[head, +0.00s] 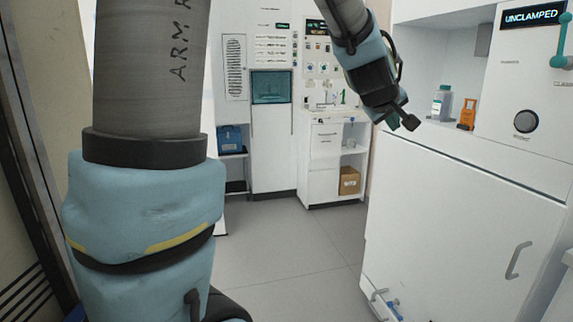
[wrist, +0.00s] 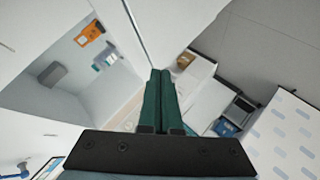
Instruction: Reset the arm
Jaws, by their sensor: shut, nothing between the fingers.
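My gripper (head: 401,124) hangs in the air at the upper right of the head view, at the end of my blue-sleeved arm. It is left of the white cabinet with the alcove and touches nothing that I can see. In the wrist view its two green fingers (wrist: 164,82) lie side by side, shut and empty. A large grey and blue part of my arm fills the left of the head view.
A white cabinet (head: 455,225) stands at right, its display (head: 531,16) reading UNCLAMPED. Its alcove holds a clear bottle (head: 441,103) and an orange item (head: 467,115). A white counter with a cardboard box (head: 349,181) stands behind. Grey floor (head: 290,250) is clear in the middle.

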